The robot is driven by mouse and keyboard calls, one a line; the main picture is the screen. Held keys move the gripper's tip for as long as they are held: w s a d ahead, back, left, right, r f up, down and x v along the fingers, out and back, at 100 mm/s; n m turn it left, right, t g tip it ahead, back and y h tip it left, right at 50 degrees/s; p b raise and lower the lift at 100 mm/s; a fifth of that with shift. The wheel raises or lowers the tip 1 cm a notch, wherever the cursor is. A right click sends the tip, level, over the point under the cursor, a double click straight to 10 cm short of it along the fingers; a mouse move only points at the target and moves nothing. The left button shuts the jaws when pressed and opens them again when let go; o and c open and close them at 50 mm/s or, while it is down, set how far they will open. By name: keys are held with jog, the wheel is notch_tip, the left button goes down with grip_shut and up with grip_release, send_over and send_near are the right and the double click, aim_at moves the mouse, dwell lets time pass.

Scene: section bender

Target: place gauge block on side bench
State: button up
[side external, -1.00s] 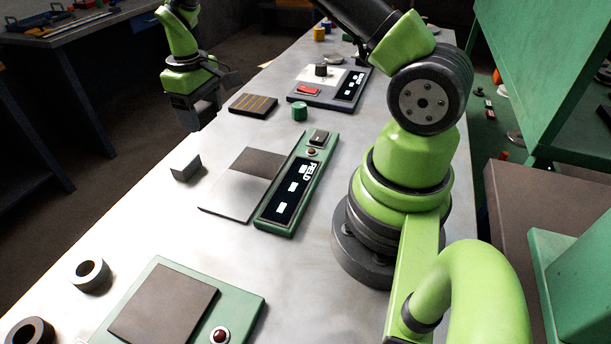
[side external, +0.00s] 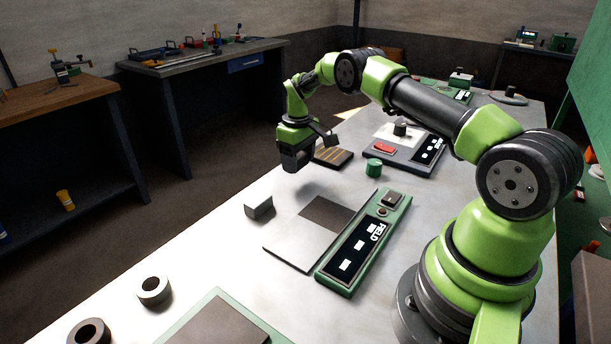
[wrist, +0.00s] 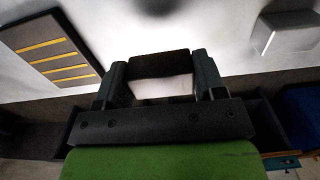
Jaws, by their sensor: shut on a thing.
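My gripper (side external: 295,163) hangs above the left edge of the workbench, beyond a small grey block that stands on it. In the wrist view its fingers (wrist: 161,68) are shut on a dark block (wrist: 160,63), which I take to be the gauge block. The held block spans the gap between the fingertips; in the side view I cannot make it out. A dark-topped bench with blue legs (side external: 215,58) stands at the back left, apart from the workbench. A wood-topped bench (side external: 50,102) stands at far left. Which one is the side bench is not clear.
The small grey block (side external: 258,206) also shows in the wrist view (wrist: 288,35). A striped dark pad (side external: 333,156), a green cylinder (side external: 374,168) and a green control panel (side external: 364,243) are on the workbench. Tools crowd the dark-topped bench. Open floor separates the benches.

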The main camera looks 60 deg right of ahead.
aim_at(299, 181)
jog(key=shift+f, duration=1.85)
jog(key=shift+f, duration=0.15)
jog(key=o, duration=1.2)
